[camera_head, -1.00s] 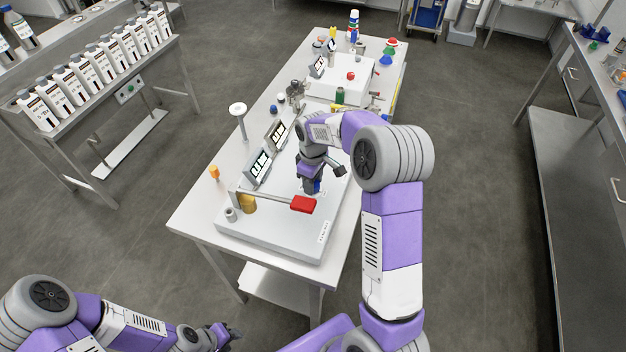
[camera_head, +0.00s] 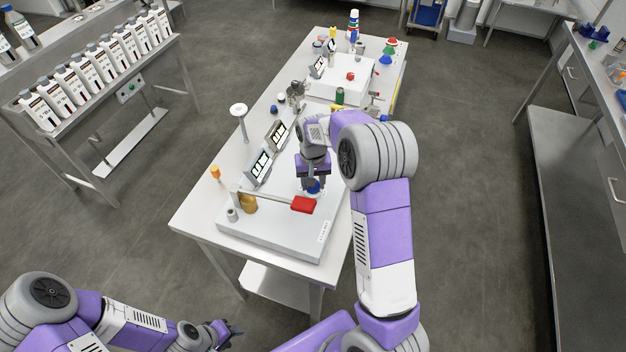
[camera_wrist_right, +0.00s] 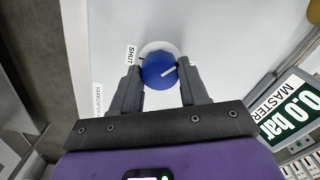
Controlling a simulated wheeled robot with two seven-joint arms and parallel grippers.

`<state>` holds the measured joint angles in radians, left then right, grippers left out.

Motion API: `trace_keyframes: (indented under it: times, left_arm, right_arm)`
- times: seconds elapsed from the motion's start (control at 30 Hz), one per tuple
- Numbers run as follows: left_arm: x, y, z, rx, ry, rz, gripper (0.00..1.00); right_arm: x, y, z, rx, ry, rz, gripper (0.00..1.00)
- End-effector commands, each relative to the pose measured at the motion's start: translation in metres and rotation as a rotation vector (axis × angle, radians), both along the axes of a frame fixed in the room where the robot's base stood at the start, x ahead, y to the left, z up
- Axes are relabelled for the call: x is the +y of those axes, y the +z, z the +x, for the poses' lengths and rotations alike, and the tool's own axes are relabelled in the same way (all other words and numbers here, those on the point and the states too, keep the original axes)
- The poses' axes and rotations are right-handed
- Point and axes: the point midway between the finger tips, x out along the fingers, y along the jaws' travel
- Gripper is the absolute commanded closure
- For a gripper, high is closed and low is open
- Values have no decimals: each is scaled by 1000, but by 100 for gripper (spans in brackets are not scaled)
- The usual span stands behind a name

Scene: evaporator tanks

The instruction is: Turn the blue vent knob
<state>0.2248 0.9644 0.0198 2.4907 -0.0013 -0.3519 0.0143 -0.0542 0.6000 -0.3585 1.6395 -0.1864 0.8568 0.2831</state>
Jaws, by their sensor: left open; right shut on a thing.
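The blue vent knob (camera_wrist_right: 158,70) shows in the right wrist view between the two fingers of my right gripper (camera_wrist_right: 161,88). The knob is round, has a white pointer line and sits on a pale round plate beside a "SHUT" label (camera_wrist_right: 131,57). In the head view the knob (camera_head: 313,187) shows below my right gripper (camera_head: 312,182), on the white panel (camera_head: 270,232). My right gripper points down and is shut on the knob. My left gripper (camera_head: 234,333) is open and empty at the bottom, away from the table.
A red-handled lever (camera_head: 303,204) lies just in front of the knob. Tilted displays (camera_head: 260,165) stand left of it, one reading "0.0 bar MASTER" (camera_wrist_right: 283,108) in the right wrist view. A white-topped post (camera_head: 239,110) stands at the table's left edge.

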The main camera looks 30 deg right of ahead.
Motion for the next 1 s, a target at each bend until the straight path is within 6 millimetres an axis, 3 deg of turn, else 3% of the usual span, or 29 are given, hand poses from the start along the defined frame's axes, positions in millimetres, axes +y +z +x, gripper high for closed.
trace_keyframes:
  times: [0.6,1.0]
  left_arm:
    - [0,20,0,0,0,0,57]
    - [0,31,0,0,0,0,57]
  right_arm:
    - [0,1,0,-1,-580,-1,86]
    - [0,1,0,-1,-846,-1,86]
